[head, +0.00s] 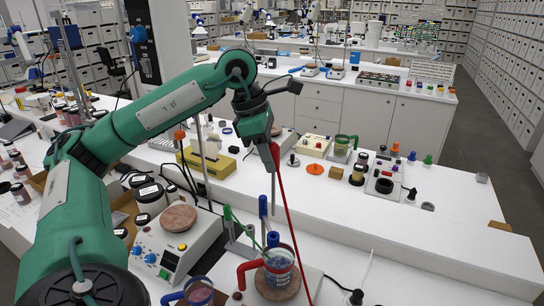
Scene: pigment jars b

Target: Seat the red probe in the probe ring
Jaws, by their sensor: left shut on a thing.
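My left gripper (270,142), dark at the end of the green arm, is shut on the red probe (282,190). The probe hangs tilted, its thin red shaft running down past the right side of the red-handled beaker (278,268) to the bottom edge. Its lower end is out of view. The beaker holds blue contents and stands on a round brown plate. A blue probe (263,207) and a green probe (238,222) stand just behind and left of the beaker. I cannot clearly make out the probe ring among them. My right gripper is not in view.
A hotplate (160,253) with blue knobs stands left of the beaker. A blue-handled beaker (199,294) is at the bottom edge. The bench right of the beaker (430,245) is mostly clear.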

